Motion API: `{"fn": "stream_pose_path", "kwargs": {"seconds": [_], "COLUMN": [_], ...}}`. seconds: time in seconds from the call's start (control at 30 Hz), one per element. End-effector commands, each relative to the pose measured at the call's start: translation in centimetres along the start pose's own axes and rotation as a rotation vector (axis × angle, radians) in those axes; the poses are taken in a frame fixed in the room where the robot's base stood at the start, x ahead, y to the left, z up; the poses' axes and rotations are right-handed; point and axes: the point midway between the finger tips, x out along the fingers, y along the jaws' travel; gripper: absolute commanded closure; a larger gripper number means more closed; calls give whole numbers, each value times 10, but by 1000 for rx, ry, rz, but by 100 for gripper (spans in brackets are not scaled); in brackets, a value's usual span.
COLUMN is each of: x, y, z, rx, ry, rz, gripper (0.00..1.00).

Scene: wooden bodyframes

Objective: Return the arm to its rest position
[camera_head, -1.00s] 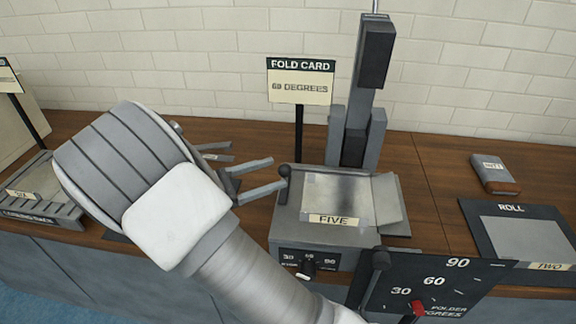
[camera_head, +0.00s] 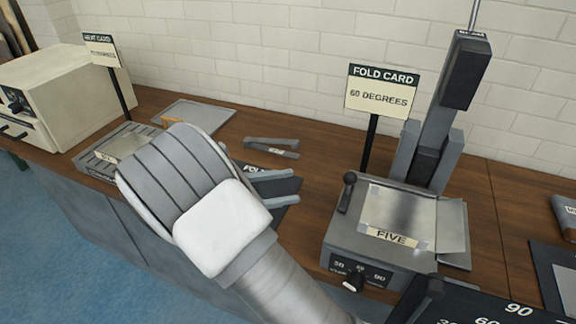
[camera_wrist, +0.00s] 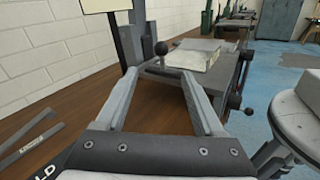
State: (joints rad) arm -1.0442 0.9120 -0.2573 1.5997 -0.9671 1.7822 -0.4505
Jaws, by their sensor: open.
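My arm reaches up from the bottom of the head view. My gripper (camera_head: 277,188) is open and empty, its two fingers pointing right, above a dark mat (camera_head: 285,210) on the wooden counter. In the wrist view the spread fingers of the gripper (camera_wrist: 165,85) have nothing between them. The folding machine (camera_head: 350,240), with a plate labelled FIVE (camera_head: 393,215), stands to the right of the fingers, with a visible gap. It also shows beyond the fingertips in the wrist view (camera_wrist: 225,75).
Tongs (camera_head: 270,148) lie behind my gripper. A FOLD CARD sign (camera_head: 380,92) stands at the folder. A slotted rack (camera_head: 100,165), a grey tray (camera_head: 195,115) and a cream oven (camera_head: 60,90) are at left. A dark angle board (camera_head: 470,305) is at bottom right. Blue floor lies left.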

Motion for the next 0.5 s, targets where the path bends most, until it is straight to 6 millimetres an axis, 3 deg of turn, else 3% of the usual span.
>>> {"fn": "stream_pose_path", "kwargs": {"seconds": [0.17,0.27,0.5], "x": [3,16,74], "y": [0,-2,-24], "z": [3,13,56], "rx": [4,22,143], "ry": [9,52,291], "rz": [-10,-53,-280], "gripper": [30,30,30]}}
